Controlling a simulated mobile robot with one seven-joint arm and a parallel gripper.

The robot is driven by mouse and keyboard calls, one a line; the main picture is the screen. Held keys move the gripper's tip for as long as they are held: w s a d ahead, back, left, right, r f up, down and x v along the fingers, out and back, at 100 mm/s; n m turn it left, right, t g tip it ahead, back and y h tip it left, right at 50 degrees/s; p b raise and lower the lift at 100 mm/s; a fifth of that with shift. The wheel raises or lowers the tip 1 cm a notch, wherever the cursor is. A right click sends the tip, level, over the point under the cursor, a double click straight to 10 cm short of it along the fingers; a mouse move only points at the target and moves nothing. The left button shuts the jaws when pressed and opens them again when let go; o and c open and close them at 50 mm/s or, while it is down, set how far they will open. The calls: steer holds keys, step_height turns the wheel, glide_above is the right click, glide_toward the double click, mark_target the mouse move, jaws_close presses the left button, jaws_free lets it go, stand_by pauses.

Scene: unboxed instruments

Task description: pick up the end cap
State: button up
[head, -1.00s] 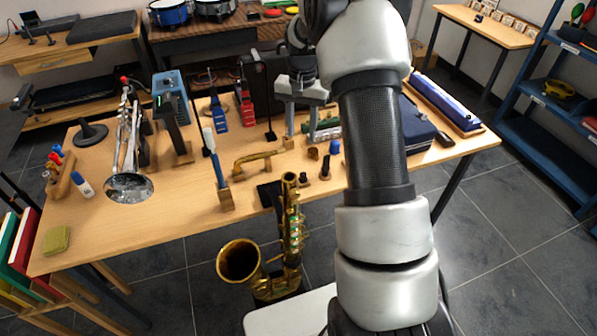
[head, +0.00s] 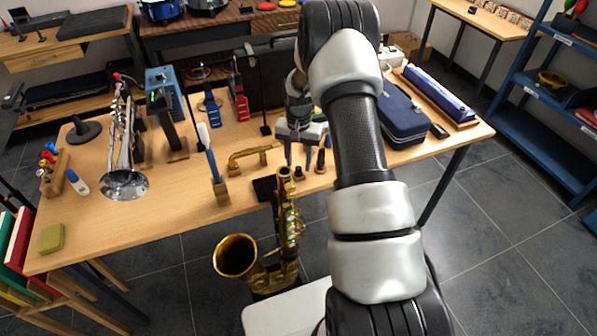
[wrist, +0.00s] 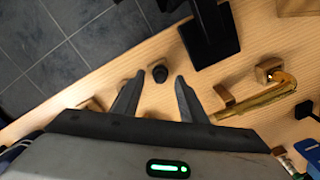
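The end cap looks to be the small black round piece (wrist: 160,73) standing on the wooden table near its front edge. In the head view it shows as a small dark piece (head: 299,172) just below my gripper. My gripper (wrist: 156,82) is open and empty, pointing down. In the wrist view the cap appears between the two fingertips, slightly beyond them; I cannot tell the exact height gap. In the head view my gripper (head: 298,156) is above the table, partly hidden by its own body.
A dark upright piece (head: 321,160) stands close right of the cap. A black stand base (head: 264,189) lies to its left, with a brass neck (head: 250,156) behind. A saxophone (head: 287,225) stands before the table. A blue case (head: 403,118) is at right.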

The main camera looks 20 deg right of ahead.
steer(key=shift+f, duration=0.95)
steer(key=shift+c, duration=0.2)
jaws_close()
steer(key=shift+r, duration=0.1)
